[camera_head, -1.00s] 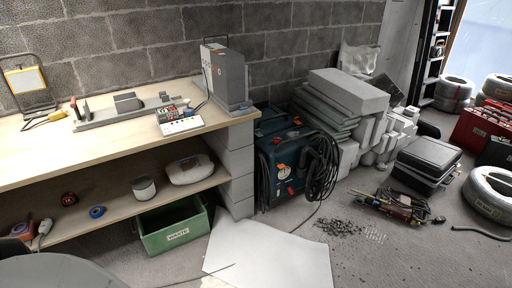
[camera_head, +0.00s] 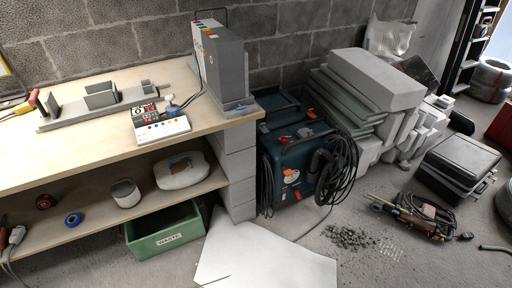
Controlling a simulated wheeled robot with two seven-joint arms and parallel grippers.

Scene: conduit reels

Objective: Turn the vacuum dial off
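The vacuum is likely the dark teal boxy machine (camera_head: 278,150) on the floor, against the right end of the workbench. A black hose (camera_head: 338,165) is coiled on its right side. Its front carries a round orange-and-white mark (camera_head: 291,176) and a small red spot below it. I cannot tell which of these is the dial, or how it is set. Neither of my grippers is in view.
The wooden workbench (camera_head: 60,161) with a lower shelf fills the left. A green waste bin (camera_head: 165,236) stands below it. A white sheet (camera_head: 262,262) lies on the floor before the vacuum. Rubble (camera_head: 350,238), a tool (camera_head: 425,216) and black cases (camera_head: 458,165) lie right.

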